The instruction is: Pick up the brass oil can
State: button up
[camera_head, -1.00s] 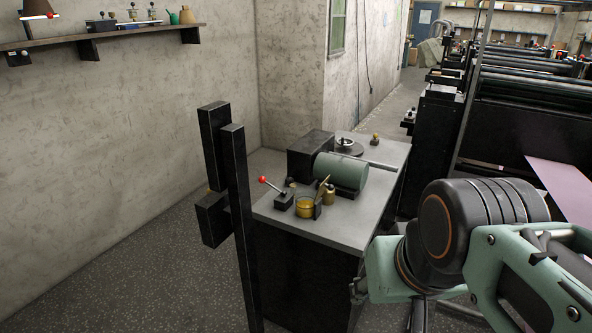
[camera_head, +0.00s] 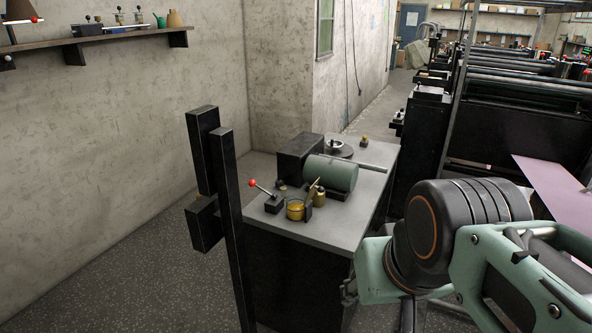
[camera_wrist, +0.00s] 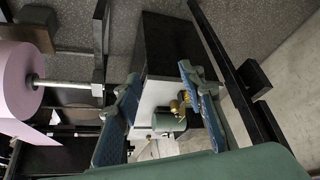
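A small brass can (camera_head: 320,198) stands upright on the grey table (camera_head: 292,231), just in front of the green cylinder; it looks like the oil can. A round brass-coloured pot (camera_head: 295,210) stands to its left, with a thin upright piece between them. In the wrist view small brass shapes (camera_wrist: 181,107) show on the table between the fingers, too small to tell apart. My gripper (camera_wrist: 160,77) is open, its blue-padded fingers apart with nothing held. In the head view it is mostly hidden by my arm, right of the table and apart from the brass can.
A green cylinder (camera_head: 331,173) and a black box (camera_head: 299,156) stand behind the can. A red-knobbed lever (camera_head: 272,203) is at the table's left. Black upright posts (camera_head: 232,220) rise beside the table's left edge. Rollers and a pink sheet (camera_head: 556,193) are at right.

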aim_at(318, 199)
jog(key=i+j+z, duration=0.1)
jog(key=i, duration=0.3)
jog(key=i+j+z, duration=0.1)
jog(key=i, duration=0.3)
jog(key=j, duration=0.1)
